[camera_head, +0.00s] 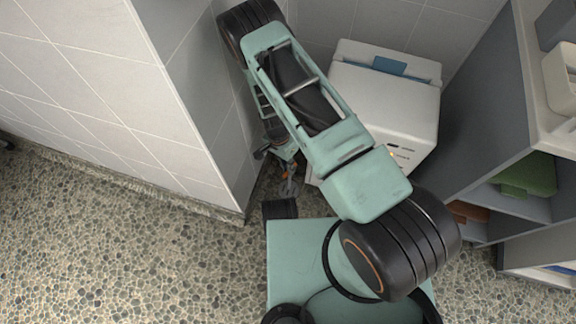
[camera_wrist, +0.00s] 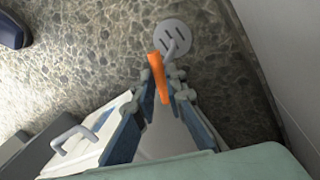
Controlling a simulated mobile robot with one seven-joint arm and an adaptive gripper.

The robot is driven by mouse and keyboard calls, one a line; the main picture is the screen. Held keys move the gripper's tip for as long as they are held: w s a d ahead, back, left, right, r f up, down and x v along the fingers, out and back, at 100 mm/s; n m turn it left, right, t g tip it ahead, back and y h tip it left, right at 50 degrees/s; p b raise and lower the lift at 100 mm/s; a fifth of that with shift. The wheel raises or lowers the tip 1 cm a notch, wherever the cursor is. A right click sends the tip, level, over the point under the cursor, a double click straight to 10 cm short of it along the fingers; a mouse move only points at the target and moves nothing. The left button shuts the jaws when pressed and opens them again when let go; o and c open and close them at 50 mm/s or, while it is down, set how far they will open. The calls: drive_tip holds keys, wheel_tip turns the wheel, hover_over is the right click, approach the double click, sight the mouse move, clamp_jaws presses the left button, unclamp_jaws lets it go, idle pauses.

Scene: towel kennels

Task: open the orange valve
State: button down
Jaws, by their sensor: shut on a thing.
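The orange valve (camera_wrist: 158,77) shows in the wrist view as a narrow orange handle standing between the two fingers of my gripper (camera_wrist: 163,88). The fingers are shut on it, one on each side. A grey pipe end and a round slotted grey drain plate (camera_wrist: 174,33) show just beyond the handle. In the head view my gripper (camera_head: 287,172) reaches down in the narrow gap by the tiled wall corner, where a small bit of orange shows. My arm covers most of the valve there, so its turn angle is hard to tell.
A white boxy unit (camera_head: 385,112) with a blue item on top stands close right of my arm. A tiled wall corner (camera_head: 215,120) is close on the left. Grey shelves (camera_head: 490,150) with a green towel (camera_head: 530,174) stand at right. The pebbled floor (camera_head: 110,250) is clear at lower left.

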drive_tip(key=shift+s+n, duration=0.1)
drive_tip(key=shift+n, duration=1.1)
drive_tip(key=c, duration=2)
unclamp_jaws()
drive_tip(key=shift+o, duration=0.2)
